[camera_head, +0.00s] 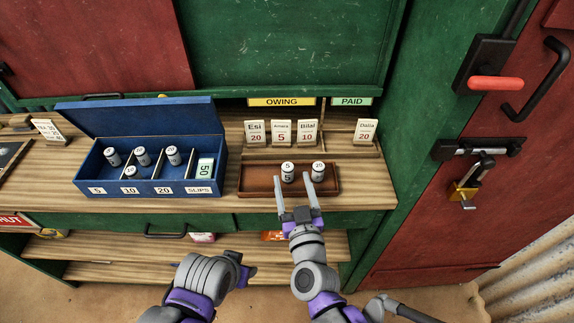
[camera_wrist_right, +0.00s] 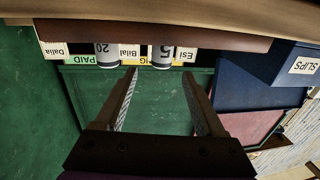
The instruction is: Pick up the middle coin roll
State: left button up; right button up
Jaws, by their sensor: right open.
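Two upright white-and-grey coin rolls stand on a brown tray (camera_head: 261,190): a "5" roll (camera_head: 287,173) and, right of it, a "20" roll (camera_head: 318,171). Several more rolls stand in the blue box: a left one (camera_head: 112,156), two in the middle part, the rear one (camera_head: 142,156) and a "10" (camera_head: 130,172), and a "20" (camera_head: 172,155). My right gripper (camera_head: 295,186) is open and empty at the tray's front. In the right wrist view, upside down, the "5" roll (camera_wrist_right: 162,54) lies ahead between the fingers. My left arm's end (camera_head: 243,270) is low; its fingers are unclear.
The blue box (camera_head: 150,187) has its lid up and a "50" slip stack (camera_head: 205,168) at its right. Name cards (camera_head: 281,132) stand behind the tray under the OWING (camera_head: 282,101) and PAID signs. A padlocked red door is at right. Counter space is free between box and tray.

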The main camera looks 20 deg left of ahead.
aim_at(289, 171)
jog(key=x, duration=0.3)
jog(key=shift+w+a, duration=0.1)
jog(key=shift+f+b+x, duration=0.2)
jog(key=shift+x, duration=1.2)
jog(key=shift+f+b+x, duration=0.2)
jog(key=shift+x, duration=1.15)
grip_shut()
